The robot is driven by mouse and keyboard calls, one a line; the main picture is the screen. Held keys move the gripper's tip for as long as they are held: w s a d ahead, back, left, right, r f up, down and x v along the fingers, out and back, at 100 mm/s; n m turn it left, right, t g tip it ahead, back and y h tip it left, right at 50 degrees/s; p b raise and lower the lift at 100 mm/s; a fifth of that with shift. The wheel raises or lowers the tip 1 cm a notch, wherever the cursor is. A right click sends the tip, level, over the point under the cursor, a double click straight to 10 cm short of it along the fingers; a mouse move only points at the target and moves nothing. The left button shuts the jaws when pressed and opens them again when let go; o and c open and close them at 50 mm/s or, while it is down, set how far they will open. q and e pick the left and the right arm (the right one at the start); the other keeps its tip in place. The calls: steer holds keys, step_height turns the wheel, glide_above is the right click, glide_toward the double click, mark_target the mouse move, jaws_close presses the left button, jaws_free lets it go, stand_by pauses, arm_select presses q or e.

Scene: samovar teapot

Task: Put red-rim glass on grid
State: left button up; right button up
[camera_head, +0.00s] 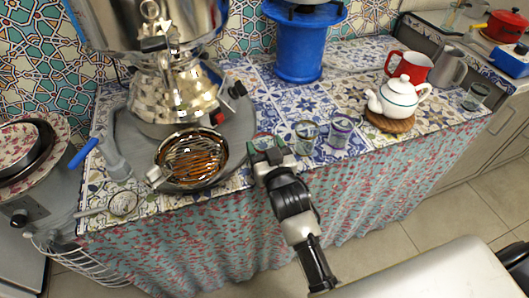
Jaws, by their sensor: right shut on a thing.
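The red-rim glass (262,140) stands at the front edge of the tiled counter, mostly hidden behind my right gripper (267,155). Only its reddish rim and part of its side show. The right gripper is shut on it. The grid (193,156) is a round metal grate over a bowl with a brown-orange look inside, to the left of the gripper and in front of the samovar. No glass stands on the grid. My left gripper is not in view.
Two more glasses, one clear (306,136) and one purple-rimmed (341,130), stand close to the right. The samovar (172,85) rises behind the grid. A white teapot (398,97) and a red mug (408,66) stand farther right. A strainer (123,203) lies at left.

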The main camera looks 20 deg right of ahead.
steer(key=shift+c, duration=0.9)
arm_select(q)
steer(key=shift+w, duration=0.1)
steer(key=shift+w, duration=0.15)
arm_select(e)
steer(key=shift+r, duration=0.1)
steer(key=shift+r, duration=0.5)
step_height(320, 180, up, 3)
steer(key=shift+s+d+r+p, duration=0.1)
steer(key=shift+p, duration=0.35)
arm_select(q)
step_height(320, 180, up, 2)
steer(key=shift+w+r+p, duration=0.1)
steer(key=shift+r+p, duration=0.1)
steer(key=shift+p, duration=0.5)
arm_select(e)
steer(key=s+d+r, duration=0.6)
steer(key=s+d, duration=0.1)
steer(key=s, duration=0.1)
steer(key=shift+s+d+r, duration=0.2)
steer(key=shift+d+r, duration=0.15)
steer(key=shift+d, duration=0.05)
